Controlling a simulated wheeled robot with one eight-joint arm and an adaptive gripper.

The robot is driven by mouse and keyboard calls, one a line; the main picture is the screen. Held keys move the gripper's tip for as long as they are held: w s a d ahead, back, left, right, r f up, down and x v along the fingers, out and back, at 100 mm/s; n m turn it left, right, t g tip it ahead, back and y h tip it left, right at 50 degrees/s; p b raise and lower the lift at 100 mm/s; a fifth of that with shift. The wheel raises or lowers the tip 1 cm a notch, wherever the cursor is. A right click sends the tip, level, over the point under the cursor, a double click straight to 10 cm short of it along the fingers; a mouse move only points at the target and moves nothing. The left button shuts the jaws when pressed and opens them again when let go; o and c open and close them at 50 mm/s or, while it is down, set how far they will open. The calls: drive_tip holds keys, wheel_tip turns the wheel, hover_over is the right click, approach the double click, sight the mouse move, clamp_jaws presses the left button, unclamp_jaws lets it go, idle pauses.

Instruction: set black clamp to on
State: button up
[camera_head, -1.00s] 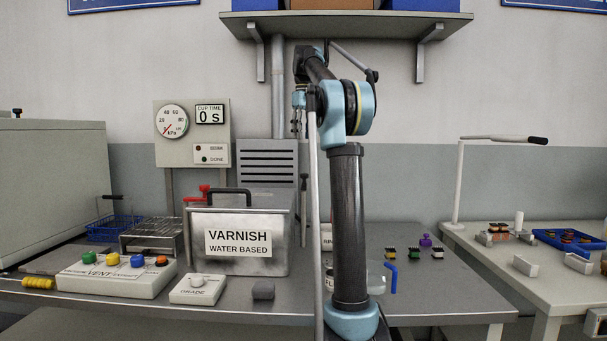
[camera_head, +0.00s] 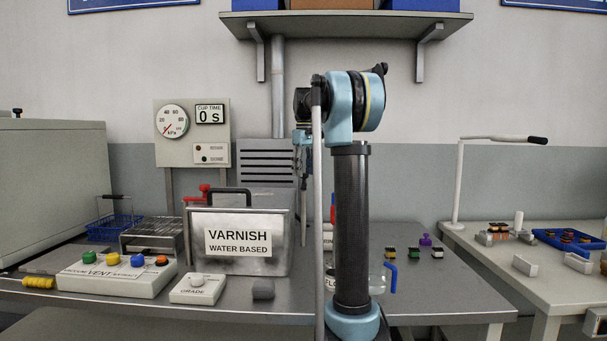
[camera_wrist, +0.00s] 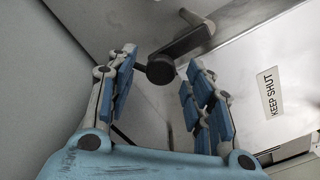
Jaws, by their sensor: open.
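Nothing is held. In the head view, my gripper (camera_head: 304,160) points down at the right end of the varnish tank (camera_head: 277,262) and largely hides the clamp. Whether the clamp is on or off is unclear.
A red clamp (camera_head: 196,192) is at the tank's left end. The tank has a black top handle (camera_head: 230,191) and a KEEP SHUT label (camera_wrist: 270,92). A vent button box (camera_head: 110,282) and a grade knob box (camera_head: 197,292) stand in front. A jug with a blue handle (camera_head: 392,276) is at right.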

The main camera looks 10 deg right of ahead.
drive_tip(key=shift+f, duration=0.3)
drive_tip(key=shift+c, duration=0.4)
clamp_jaws()
